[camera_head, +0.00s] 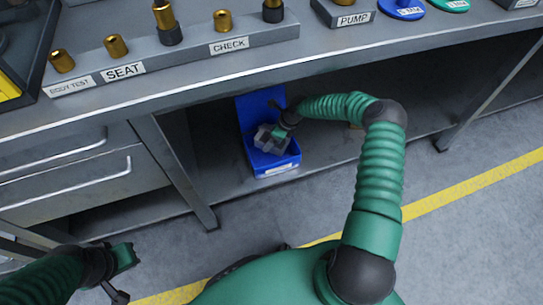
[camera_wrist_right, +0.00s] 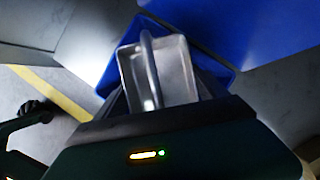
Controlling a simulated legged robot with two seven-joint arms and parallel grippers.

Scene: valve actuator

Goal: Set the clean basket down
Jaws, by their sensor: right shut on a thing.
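The basket (camera_head: 267,139) is a small grey metal box with a bar handle. In the head view it is at the blue bin (camera_head: 272,166) on the lower shelf, over or inside its opening. I cannot tell whether it touches the bin floor. My right gripper (camera_head: 277,130) reaches under the bench and is shut on the basket. In the right wrist view the basket (camera_wrist_right: 160,75) is between the fingers, with the blue bin (camera_wrist_right: 222,70) around and behind it. My left gripper (camera_head: 122,275) is empty at lower left, away from the bench; its jaw opening is unclear.
The bench top (camera_head: 210,85) overhangs the shelf. A grey drawer unit (camera_head: 75,180) and a bench leg (camera_head: 178,170) stand left of the bin. A labelled rack (camera_head: 180,58) with brass parts is above. The shelf right of the bin looks mostly clear.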

